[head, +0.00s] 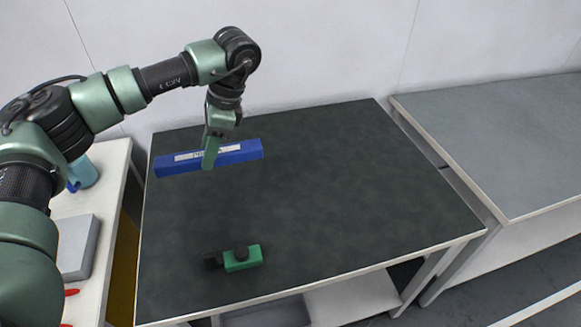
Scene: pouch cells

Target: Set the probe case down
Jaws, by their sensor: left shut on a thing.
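The probe case is a long blue box (242,152) with a white label on its side. My left gripper (209,158) is shut on it near its middle, with a green finger in front of the label. The case is held roughly level, tilted slightly up to the right, over the back left part of the dark table (340,190). I cannot tell for certain how far its underside is from the table top. My right gripper is not in view.
A green and black device (240,258) lies near the table's front left. The table's middle and right are clear. A grey-topped bench (500,140) stands at the right. A white side surface (105,190) at the left holds a grey box (78,247) and a blue item (83,174).

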